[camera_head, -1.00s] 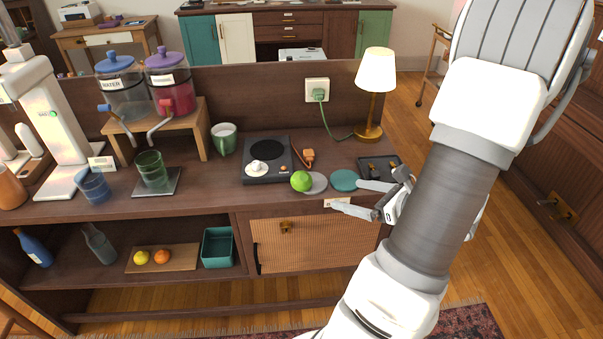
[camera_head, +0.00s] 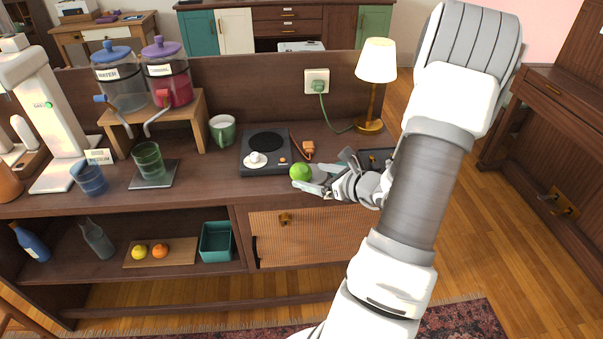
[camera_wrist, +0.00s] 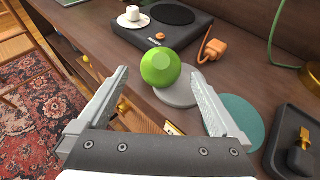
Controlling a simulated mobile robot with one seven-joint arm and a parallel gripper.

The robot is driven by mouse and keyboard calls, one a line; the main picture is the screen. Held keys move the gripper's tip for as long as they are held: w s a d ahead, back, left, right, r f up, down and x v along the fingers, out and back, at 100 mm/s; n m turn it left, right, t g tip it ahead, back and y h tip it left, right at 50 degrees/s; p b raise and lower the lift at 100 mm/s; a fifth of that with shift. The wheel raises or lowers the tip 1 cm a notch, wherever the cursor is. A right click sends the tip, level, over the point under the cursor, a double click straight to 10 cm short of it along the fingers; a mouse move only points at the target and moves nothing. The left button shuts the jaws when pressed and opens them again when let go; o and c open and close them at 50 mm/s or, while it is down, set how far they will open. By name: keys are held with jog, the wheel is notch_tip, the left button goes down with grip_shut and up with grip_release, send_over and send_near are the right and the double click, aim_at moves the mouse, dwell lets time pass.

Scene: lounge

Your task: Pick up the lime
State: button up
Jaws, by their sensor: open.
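The green lime (camera_head: 300,172) sits near the front edge of the counter, just in front of the black hotplate. In the wrist view the lime (camera_wrist: 161,68) is ahead of the fingertips and between their lines, beside or on the edge of a grey round coaster (camera_wrist: 177,88). My gripper (camera_head: 315,178) is open and comes at the lime from the right. In the wrist view my gripper (camera_wrist: 160,80) shows both fingers apart with nothing between them. In the head view the gripper partly hides the coasters.
An orange plug (camera_wrist: 214,48), a teal coaster (camera_wrist: 236,122) and a black tray (camera_wrist: 293,150) lie nearby. A lamp (camera_head: 372,85) stands at the back right. A green mug (camera_head: 222,131) is left.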

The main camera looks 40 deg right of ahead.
aim_at(307, 174)
jog(key=x, duration=0.3)
jog(key=shift+w+f, duration=0.2)
jog(key=shift+w, duration=0.1)
jog(key=shift+d, duration=0.1)
jog(key=c, duration=1.4)
jog(key=shift+r, duration=0.15)
